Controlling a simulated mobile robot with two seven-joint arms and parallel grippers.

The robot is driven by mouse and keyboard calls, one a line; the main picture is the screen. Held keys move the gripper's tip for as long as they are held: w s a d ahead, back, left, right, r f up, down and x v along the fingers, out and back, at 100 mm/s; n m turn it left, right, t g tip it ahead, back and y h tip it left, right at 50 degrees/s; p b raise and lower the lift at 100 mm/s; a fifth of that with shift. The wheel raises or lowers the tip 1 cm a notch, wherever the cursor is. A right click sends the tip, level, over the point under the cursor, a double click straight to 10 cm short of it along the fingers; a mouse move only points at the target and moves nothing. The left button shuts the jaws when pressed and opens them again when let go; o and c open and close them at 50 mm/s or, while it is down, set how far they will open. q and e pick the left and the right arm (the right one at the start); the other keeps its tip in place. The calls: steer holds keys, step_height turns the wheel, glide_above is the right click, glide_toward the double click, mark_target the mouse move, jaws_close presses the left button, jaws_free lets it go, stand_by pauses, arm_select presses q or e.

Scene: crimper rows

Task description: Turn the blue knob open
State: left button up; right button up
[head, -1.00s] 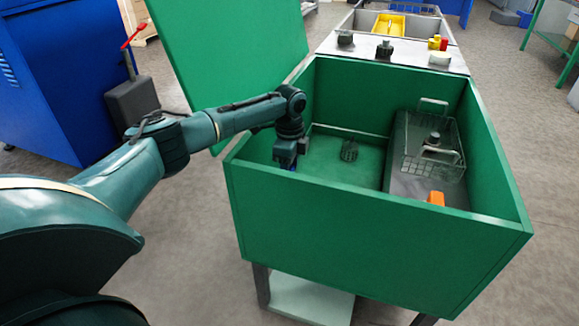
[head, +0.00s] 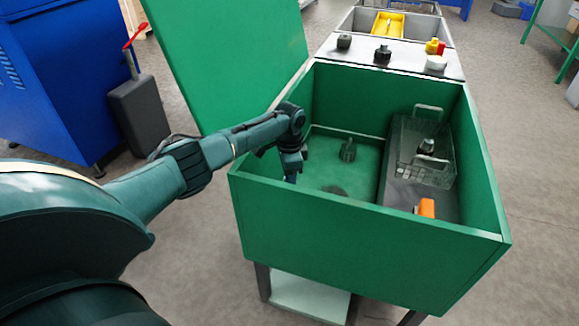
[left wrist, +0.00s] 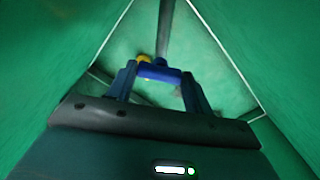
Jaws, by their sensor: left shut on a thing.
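The blue knob (left wrist: 158,72) shows as a short blue bar in the left wrist view, in the corner of the green tub. My left gripper (left wrist: 159,77) has one finger at each end of the bar and is shut on it. A grey pipe (left wrist: 165,30) runs behind the bar, and a small yellow part (left wrist: 143,59) shows beside it. In the head view my left gripper (head: 290,176) reaches down inside the tub's left wall, and the knob is mostly hidden there. The knob's turned position is hard to tell. My right gripper is not in view.
The green tub (head: 350,237) has high walls around the gripper. Inside are a dark upright part (head: 347,149), a clear basket (head: 428,171) and an orange piece (head: 426,208). Several knobs and a white disc (head: 436,63) stand on the shelf behind. A green panel (head: 230,60) rises at left.

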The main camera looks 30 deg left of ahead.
arm_select(q)
steer(key=shift+r+n+p, duration=0.15)
steer(key=shift+n+p, duration=0.5)
steer(key=shift+n, duration=0.35)
steer(key=n+p, duration=0.1)
steer(key=n, duration=0.1)
steer(key=shift+n, duration=0.3)
steer(key=n+p, duration=0.2)
steer(key=n, duration=0.1)
steer(key=shift+n, duration=0.3)
steer(key=n+p, duration=0.1)
steer(key=n, duration=0.2)
steer(key=shift+n, duration=0.3)
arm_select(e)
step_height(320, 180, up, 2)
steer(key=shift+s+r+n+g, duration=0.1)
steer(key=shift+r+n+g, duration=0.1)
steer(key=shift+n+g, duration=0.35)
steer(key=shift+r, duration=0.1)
arm_select(q)
steer(key=o, duration=1)
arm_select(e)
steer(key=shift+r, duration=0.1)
